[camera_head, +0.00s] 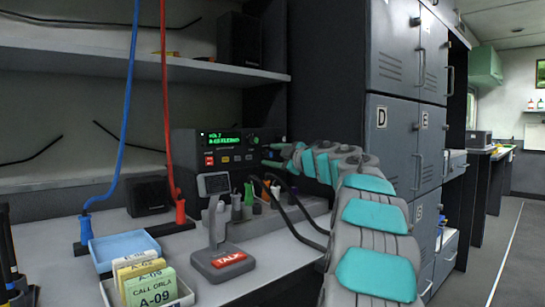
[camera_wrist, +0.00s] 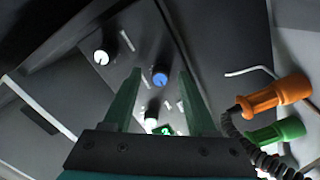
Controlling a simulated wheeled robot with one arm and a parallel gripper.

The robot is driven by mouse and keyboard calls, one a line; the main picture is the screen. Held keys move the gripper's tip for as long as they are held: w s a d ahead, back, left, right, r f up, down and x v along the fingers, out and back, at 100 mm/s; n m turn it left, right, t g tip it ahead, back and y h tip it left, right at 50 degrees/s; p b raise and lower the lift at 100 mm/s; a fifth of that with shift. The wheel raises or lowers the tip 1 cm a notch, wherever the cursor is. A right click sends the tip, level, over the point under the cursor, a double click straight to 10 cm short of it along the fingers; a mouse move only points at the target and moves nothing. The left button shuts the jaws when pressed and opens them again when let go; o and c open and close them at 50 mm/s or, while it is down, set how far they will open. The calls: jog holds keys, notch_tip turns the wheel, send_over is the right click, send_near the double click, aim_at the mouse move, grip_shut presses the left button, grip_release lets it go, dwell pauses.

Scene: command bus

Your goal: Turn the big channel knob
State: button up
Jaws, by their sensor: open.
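The radio (camera_head: 222,158) with a green-lit display stands on the desk against the back wall. In the wrist view its panel shows a blue-topped knob (camera_wrist: 160,79), a white-topped knob (camera_wrist: 101,57) and another white-topped knob (camera_wrist: 151,122). No label tells me which is the channel knob. My gripper (camera_head: 268,155) is at the right end of the radio's front, fingers towards it. In the wrist view my gripper (camera_wrist: 160,74) is open, and the blue-topped knob appears between its green fingertips. I cannot tell whether they touch it. My arm hides part of the radio's right side.
A grey stand with a red TALK label (camera_head: 230,258) and a holder with coloured plugs stand in front of the radio. Orange (camera_wrist: 278,95) and green (camera_wrist: 275,133) plugs are right of my fingers. Card boxes (camera_head: 150,290) are at the front left. Grey lockers (camera_head: 393,145) stand at right.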

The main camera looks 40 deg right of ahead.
jog(key=shift+w, duration=0.1)
grip_shut()
dwell(0.4)
